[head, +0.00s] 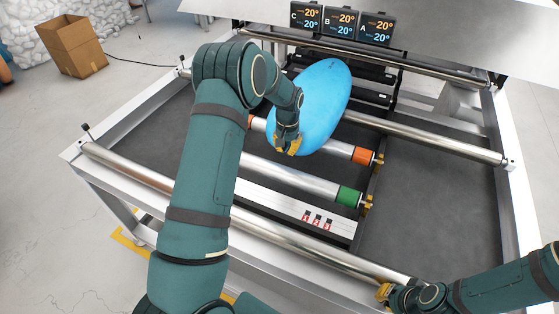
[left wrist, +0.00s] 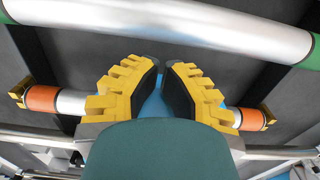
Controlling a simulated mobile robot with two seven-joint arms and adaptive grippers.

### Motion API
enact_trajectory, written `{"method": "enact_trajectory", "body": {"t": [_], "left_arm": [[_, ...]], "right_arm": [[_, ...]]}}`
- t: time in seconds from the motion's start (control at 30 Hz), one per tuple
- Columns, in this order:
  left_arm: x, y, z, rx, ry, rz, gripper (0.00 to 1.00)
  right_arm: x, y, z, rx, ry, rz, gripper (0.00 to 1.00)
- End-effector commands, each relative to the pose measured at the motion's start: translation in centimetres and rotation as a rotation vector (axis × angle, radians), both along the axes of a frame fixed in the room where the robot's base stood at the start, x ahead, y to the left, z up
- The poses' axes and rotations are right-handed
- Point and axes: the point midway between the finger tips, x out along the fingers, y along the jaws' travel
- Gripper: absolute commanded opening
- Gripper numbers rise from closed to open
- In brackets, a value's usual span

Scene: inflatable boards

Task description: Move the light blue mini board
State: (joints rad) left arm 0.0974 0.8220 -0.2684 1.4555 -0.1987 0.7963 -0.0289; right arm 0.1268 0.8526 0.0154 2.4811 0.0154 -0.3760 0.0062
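The light blue mini board (head: 322,100) is a smooth oval at the back middle of the frame table in the head view, tilted over the rollers. My left gripper (head: 288,146) is at its near left edge, with yellow-padded fingers. In the left wrist view, the fingers (left wrist: 162,75) are drawn close together with a strip of the blue board (left wrist: 155,106) between them; the rest of the board is mostly hidden behind my green wrist. My right gripper (head: 384,292) is at the table's front right edge, away from the board; its finger opening is not clear.
A roller with orange ends (head: 362,155) lies by the board, and a green-ended roller (head: 348,196) lies nearer. Metal bars cross the front and back of the frame. Three temperature displays (head: 340,22) stand behind. The dark right-hand bed (head: 440,200) is clear.

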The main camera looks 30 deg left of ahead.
Motion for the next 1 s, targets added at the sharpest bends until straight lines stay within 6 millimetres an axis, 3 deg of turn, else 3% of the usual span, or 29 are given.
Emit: {"method": "enact_trajectory", "body": {"t": [0.2, 0.6, 1.0], "left_arm": [[3.5, 0.4, 0.0, 0.001, -0.003, -0.001, 0.0], [8.5, 1.0, 0.0, 0.001, -0.004, -0.001, 0.0], [10.8, 1.2, 0.1, 0.0, -0.003, 0.0, 0.0]], "right_arm": [[-0.2, 0.0, -0.3, 0.001, 0.004, 0.003, 0.0], [-0.3, 0.0, -0.7, 0.002, 0.007, 0.005, 0.0], [-0.4, 0.0, -0.9, 0.002, 0.008, 0.006, 0.0]]}}
